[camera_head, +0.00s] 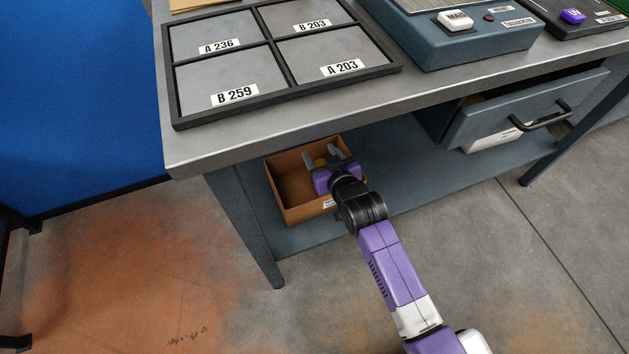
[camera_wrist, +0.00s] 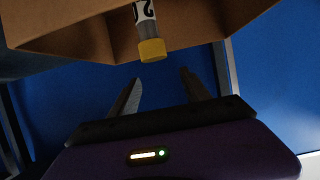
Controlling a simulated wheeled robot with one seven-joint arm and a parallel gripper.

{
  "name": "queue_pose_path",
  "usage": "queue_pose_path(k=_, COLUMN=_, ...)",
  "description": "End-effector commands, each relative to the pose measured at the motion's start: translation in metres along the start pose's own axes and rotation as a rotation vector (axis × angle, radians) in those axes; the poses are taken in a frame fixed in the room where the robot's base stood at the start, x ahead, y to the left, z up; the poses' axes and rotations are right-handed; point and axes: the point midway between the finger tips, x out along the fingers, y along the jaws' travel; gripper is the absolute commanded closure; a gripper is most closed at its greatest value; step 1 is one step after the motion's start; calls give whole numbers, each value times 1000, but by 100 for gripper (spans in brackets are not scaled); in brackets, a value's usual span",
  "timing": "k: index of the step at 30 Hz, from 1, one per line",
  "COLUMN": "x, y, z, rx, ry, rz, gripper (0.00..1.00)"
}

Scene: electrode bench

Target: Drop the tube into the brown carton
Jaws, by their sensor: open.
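The brown carton (camera_head: 305,211) stands open on the bench's lower shelf, and its walls fill the top of the wrist view (camera_wrist: 75,45). My gripper (camera_head: 321,155) is over the carton's right part, its jaws spread. The tube, grey with a white label and a yellow cap (camera_wrist: 152,50), shows in the wrist view just beyond the fingertips, between their lines and apart from both.
The bench top (camera_head: 300,120) overhangs the shelf (camera_head: 410,190) close above the carton. A divided tray (camera_head: 280,45) with labelled compartments and a blue-grey device (camera_head: 450,40) sit on top. An open drawer (camera_head: 520,105) juts out at right. The shelf right of the carton is clear.

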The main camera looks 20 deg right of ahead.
Motion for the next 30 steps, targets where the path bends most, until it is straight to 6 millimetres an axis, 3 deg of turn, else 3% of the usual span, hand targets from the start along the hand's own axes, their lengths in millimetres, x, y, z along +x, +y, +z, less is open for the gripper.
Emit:
queue_pose_path(k=9, x=-49, y=0, z=-3, rx=0, ry=-1, rz=0, gripper=45)
queue_pose_path(k=15, x=-71, y=0, z=-2, rx=-1, ry=1, rz=0, gripper=45)
queue_pose_path(k=30, x=-76, y=0, z=-1, rx=0, ry=2, rz=0, gripper=45)
